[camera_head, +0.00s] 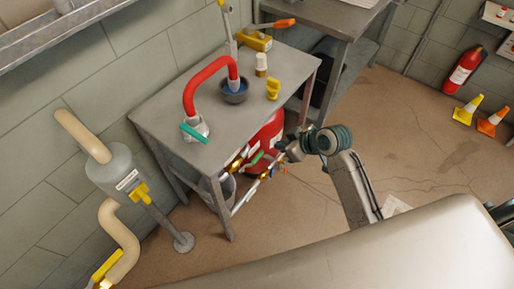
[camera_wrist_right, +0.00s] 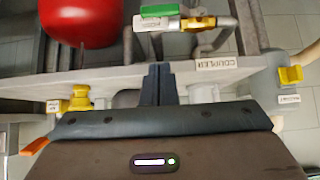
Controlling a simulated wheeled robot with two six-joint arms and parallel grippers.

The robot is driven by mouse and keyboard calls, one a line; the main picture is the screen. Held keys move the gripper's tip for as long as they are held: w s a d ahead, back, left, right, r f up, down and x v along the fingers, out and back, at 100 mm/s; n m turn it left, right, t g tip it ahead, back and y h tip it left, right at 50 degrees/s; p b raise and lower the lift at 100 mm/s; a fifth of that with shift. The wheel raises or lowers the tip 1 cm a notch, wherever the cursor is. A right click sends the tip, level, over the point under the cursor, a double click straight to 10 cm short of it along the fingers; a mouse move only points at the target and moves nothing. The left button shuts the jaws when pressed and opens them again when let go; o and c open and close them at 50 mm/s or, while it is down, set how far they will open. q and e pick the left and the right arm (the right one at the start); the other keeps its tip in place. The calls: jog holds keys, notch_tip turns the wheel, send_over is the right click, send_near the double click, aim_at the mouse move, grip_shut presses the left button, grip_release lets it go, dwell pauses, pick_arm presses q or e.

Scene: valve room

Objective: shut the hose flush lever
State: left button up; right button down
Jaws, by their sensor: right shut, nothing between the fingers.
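A red curved hose (camera_head: 205,78) on the grey bench runs from a pale fitting to a dark bowl of blue liquid. A green lever (camera_head: 193,133) lies across the fitting. I cannot read a label that names the flush lever. Below the bench, a second green handle (camera_head: 257,157) shows near the red tank; a green handle also shows in the right wrist view (camera_wrist_right: 160,10), on a metal valve. My right gripper (camera_head: 281,157) is shut and empty near the lower valves, its fingers upright in the right wrist view (camera_wrist_right: 159,85). My left gripper is not in view.
The red tank (camera_head: 266,137) stands under the bench (camera_head: 155,112). A label reading "COUPLER" (camera_wrist_right: 216,62) and a yellow knob (camera_wrist_right: 78,98) flank my fingers. A grey canister with yellow lever (camera_head: 140,192) stands left.

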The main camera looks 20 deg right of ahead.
aim_at(263, 154)
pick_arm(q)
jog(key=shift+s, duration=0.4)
